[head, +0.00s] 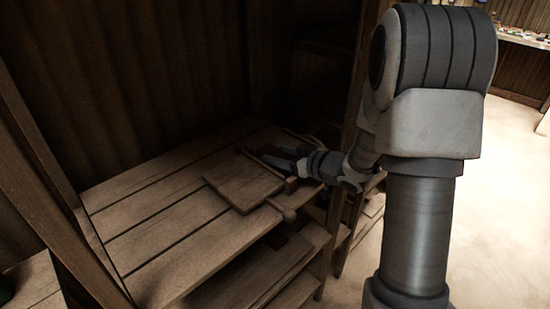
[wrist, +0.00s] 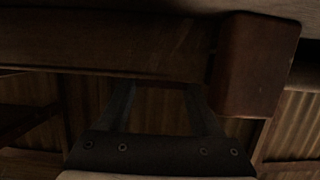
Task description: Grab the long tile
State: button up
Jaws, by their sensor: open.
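My gripper (head: 277,157) is at the far right side of the wooden bench in the head view, just behind a square wooden board. In the wrist view its two fingers (wrist: 160,90) stand apart, with nothing seen held between them. A dark wooden bar (wrist: 110,42) runs across in front of the fingertips. A reddish-brown block (wrist: 255,65) is at its right end. I cannot tell whether either is the long tile, and I cannot make out a clear long tile in the head view.
Wooden posts (head: 355,90) and shelves (head: 290,285) stand close to the arm. The left bench top is clear. Open pale floor lies at right.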

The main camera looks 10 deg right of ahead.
grip_shut()
dwell(0.3)
jog(key=shift+r, duration=0.1)
